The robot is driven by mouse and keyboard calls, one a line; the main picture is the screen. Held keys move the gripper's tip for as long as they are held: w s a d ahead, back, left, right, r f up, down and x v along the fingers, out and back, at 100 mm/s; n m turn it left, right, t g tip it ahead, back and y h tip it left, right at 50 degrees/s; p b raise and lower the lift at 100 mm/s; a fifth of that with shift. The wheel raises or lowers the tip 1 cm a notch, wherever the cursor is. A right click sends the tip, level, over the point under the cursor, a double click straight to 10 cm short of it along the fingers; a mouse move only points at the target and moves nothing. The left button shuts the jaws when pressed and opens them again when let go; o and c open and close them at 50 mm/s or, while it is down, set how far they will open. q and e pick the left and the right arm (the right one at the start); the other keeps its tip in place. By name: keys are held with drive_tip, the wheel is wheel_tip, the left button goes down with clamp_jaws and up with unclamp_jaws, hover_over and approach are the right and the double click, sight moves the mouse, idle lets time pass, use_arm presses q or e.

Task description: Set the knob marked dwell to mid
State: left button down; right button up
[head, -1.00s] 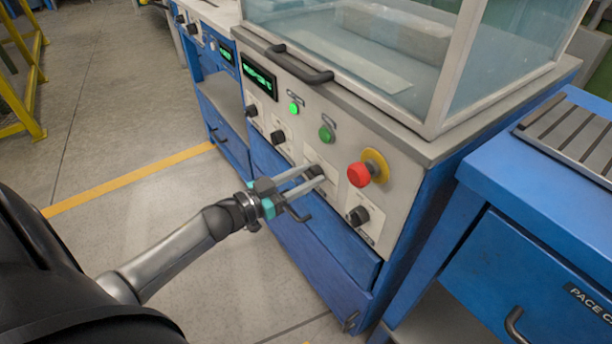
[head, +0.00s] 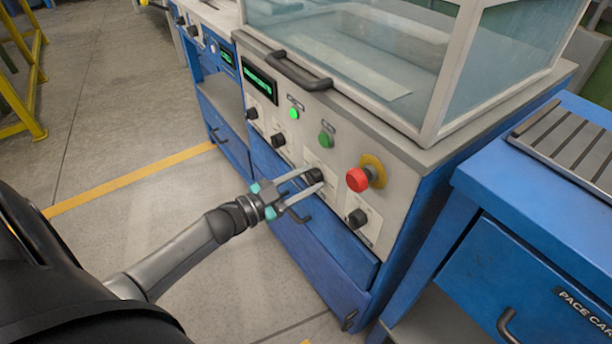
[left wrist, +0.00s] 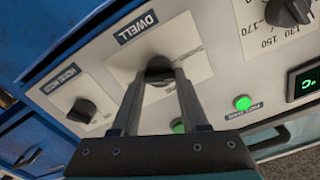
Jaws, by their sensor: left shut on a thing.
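The dwell knob (left wrist: 158,68) is black and round and sits on a white plate marked DWELL (left wrist: 137,28). Words around it are too small and slanted to read, and its pointer is hidden, so I cannot tell its setting. In the head view the same knob (head: 315,175) is on the grey control panel, left of the red stop button. My left gripper (head: 317,179) reaches it from the front left, its two pale fingers shut on opposite sides of the knob. The fingers also show in the left wrist view (left wrist: 163,78). My right gripper is not in view.
A red mushroom button (head: 358,179) on a yellow collar is close on the right. Another black knob (head: 357,218) sits below it. Green buttons (head: 326,139) and more knobs (head: 278,140) line the panel. A bar handle (head: 297,72) juts out above. Blue drawers (head: 325,235) lie below.

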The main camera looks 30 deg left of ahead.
use_arm(q)
drive_tip(key=m, duration=0.6)
drive_tip(key=shift+d+f+m+p, duration=0.1)
drive_tip(key=shift+m+p, duration=0.2)
drive_tip(key=shift+p, duration=0.1)
drive_tip(key=m, duration=0.4)
drive_tip(key=shift+f+m+b, duration=0.1)
drive_tip(key=shift+m+b, duration=0.2)
drive_tip(key=shift+m, duration=0.9)
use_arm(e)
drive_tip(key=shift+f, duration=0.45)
use_arm(q)
drive_tip(key=shift+c, duration=2.1)
unclamp_jaws()
drive_tip(key=shift+s, duration=0.15)
